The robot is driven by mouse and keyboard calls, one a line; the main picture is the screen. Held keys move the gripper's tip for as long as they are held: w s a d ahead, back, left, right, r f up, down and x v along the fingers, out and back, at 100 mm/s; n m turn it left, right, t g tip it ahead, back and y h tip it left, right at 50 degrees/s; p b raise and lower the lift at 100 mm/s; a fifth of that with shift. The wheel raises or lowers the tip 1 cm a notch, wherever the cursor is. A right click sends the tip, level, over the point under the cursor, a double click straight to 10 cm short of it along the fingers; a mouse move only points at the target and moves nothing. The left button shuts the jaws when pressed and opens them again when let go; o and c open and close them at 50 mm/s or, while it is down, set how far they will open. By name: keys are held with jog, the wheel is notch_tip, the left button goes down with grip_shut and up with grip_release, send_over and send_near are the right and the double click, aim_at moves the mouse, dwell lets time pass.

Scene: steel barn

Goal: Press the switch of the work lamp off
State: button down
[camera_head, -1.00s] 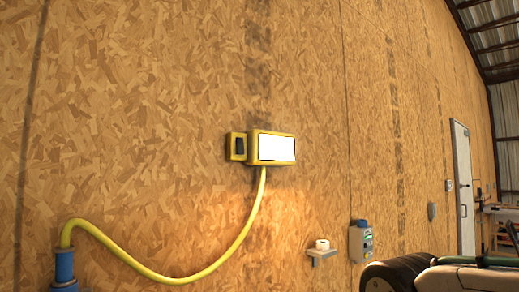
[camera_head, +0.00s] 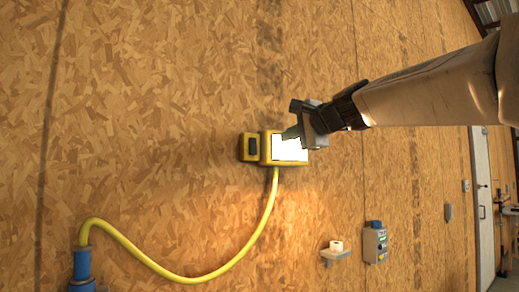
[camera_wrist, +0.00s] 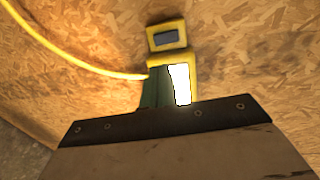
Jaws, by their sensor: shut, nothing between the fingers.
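The work lamp (camera_head: 268,149) is a yellow box on the wooden wall, with a bright white lit panel. Its dark rocker switch (camera_head: 253,147) sits in a yellow housing at the lamp's left side. In the wrist view the switch (camera_wrist: 164,38) shows at the top, above the lit panel (camera_wrist: 181,84). My gripper (camera_head: 287,134) is shut and empty. In the head view it is in front of the lamp's panel, to the right of the switch, and covers part of the panel. In the wrist view its fingers (camera_wrist: 157,87) show below the switch, apart from it in the picture.
A yellow cable (camera_head: 225,264) hangs from the lamp to a blue connector (camera_head: 83,266) at lower left. A small shelf with a white roll (camera_head: 336,247) and a grey box with a blue top (camera_head: 375,244) are on the wall at lower right. The wall left of the lamp is bare.

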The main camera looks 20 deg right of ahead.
aim_at(254, 151)
dwell(0.3)
jog(key=x, duration=1.4)
jog(key=shift+w, duration=0.15)
jog(key=shift+f, duration=0.1)
